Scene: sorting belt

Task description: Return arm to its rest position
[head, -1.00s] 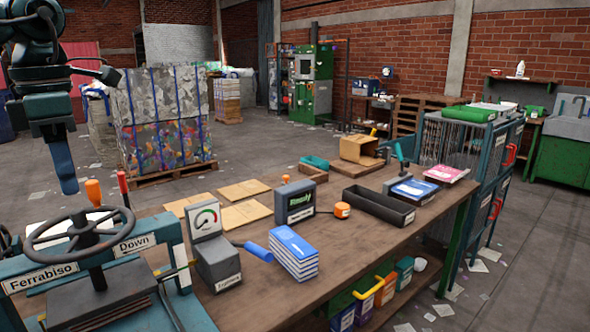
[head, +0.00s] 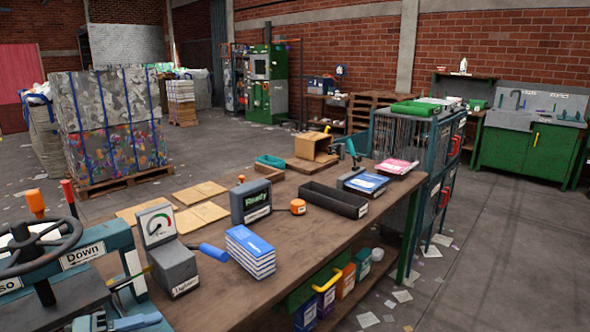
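Neither of my grippers shows in the head view, and no part of either arm can be clearly made out. The wooden workbench (head: 221,298) runs across the middle. On it stand a dial gauge unit (head: 177,268) with a blue handle, a small grey display reading "Ready" (head: 251,201), and a stack of blue-and-white booklets (head: 250,252). A press with a dark handwheel (head: 35,250) is partly cut off at the lower left.
A long black tray (head: 334,200), an orange button (head: 298,207) and an open cardboard box (head: 315,147) are on the bench. A blue wire cage (head: 398,150) stands at its right end. The floor (head: 500,235) to the right is mostly clear, with scattered paper.

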